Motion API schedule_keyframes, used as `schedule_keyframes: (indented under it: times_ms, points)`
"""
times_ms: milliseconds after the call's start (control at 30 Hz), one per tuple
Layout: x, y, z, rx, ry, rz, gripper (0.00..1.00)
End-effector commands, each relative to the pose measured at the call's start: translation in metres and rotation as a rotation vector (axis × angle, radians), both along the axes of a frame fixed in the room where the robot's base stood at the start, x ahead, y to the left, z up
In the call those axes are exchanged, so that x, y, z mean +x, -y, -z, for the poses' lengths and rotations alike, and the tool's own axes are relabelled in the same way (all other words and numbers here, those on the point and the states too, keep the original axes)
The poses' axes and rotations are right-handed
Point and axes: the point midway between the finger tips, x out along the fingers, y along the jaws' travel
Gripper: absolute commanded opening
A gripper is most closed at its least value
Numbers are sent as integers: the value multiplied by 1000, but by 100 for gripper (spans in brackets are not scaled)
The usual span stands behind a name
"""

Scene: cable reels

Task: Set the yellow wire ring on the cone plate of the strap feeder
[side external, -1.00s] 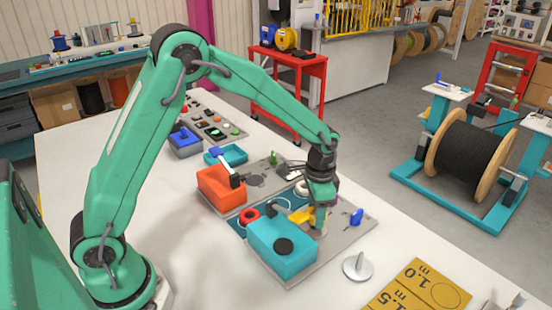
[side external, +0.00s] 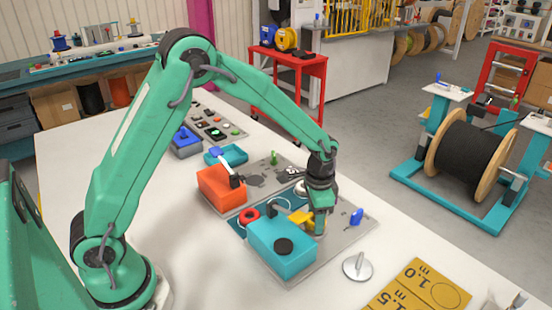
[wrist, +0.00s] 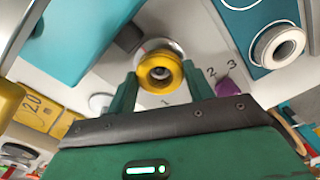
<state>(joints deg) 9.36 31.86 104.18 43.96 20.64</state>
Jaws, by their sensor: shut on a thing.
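The yellow wire ring (wrist: 160,72) sits between the two fingers of my gripper (wrist: 161,86) in the wrist view. My gripper is shut on it. A pale round plate (wrist: 150,46) shows just behind the ring, partly covered by it; I cannot tell whether they touch. In the side view my gripper (side external: 320,228) points down beside the teal box (side external: 282,245) on the grey board (side external: 345,232). I cannot tell for certain which unit is the strap feeder.
A red ring (side external: 249,215) and an orange box (side external: 221,186) lie further left. A silver disc with a post (side external: 357,266) lies on clear white table in front.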

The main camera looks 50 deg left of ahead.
Motion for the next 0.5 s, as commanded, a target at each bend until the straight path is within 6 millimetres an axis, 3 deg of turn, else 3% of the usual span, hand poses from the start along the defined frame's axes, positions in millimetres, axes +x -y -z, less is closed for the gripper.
schedule_keyframes:
  times_ms: [267,300,400,500]
  points:
    - [0,0,10,0,0,0,29]
    - [0,0,10,0,1,0,57]
    - [0,0,9,0,1,0,77]
    - [0,0,9,0,1,0,77]
